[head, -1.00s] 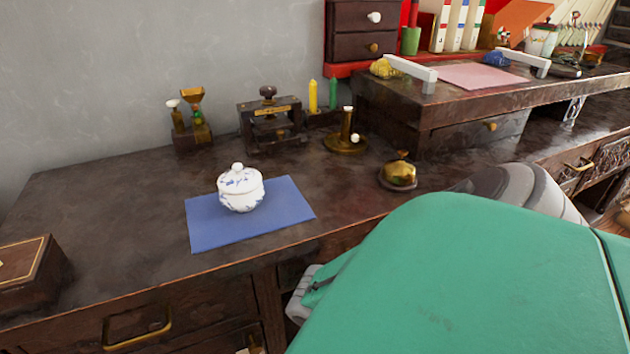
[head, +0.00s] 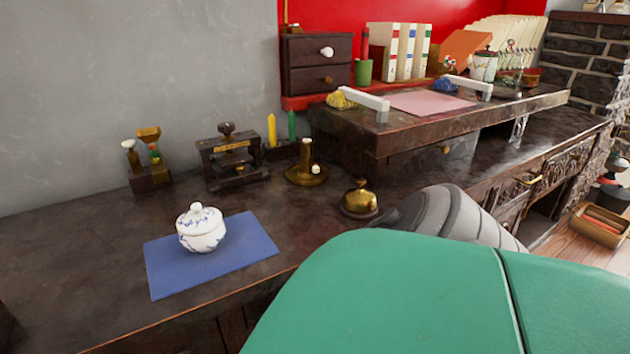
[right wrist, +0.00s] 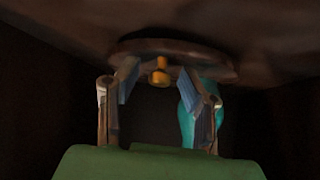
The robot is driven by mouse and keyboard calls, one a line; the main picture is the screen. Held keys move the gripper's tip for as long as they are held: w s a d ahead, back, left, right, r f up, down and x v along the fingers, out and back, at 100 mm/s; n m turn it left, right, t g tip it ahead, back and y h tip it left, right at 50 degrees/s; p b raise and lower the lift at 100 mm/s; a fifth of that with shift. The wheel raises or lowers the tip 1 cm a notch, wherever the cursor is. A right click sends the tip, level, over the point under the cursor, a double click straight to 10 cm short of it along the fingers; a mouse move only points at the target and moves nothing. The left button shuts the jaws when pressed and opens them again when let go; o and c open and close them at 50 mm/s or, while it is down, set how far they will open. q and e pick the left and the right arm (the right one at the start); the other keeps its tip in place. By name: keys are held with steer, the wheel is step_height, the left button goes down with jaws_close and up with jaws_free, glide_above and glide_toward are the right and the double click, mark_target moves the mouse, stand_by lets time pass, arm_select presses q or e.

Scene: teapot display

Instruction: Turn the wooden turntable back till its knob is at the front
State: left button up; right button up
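In the right wrist view, a dark round disc (right wrist: 205,60), which looks like the wooden turntable, is at the top middle. A small brass knob (right wrist: 160,76) sticks out from its edge. My right gripper (right wrist: 163,84) is open, with one finger on each side of the knob and a gap on both sides. I cannot tell how deep the knob is between the fingers. In the head view I cannot make out the turntable, its knob or either gripper; my green body covers the lower right. My left gripper is in neither view.
A white lidded pot (head: 201,231) with blue marks stands on a blue mat (head: 165,282) on the dark desk (head: 60,240). A brass bell (head: 359,201) and a brass candle holder (head: 306,172) stand farther right. A raised shelf (head: 410,140) is behind.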

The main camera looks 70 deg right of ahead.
steer(key=shift+a+r, duration=0.2)
steer(key=shift+a, duration=0.05)
steer(key=s+a, duration=0.6)
steer(key=a, duration=0.4)
steer(key=shift+s+a+r, duration=0.15)
steer(key=shift+s+a, duration=0.05)
steer(key=shift+s, duration=0.2)
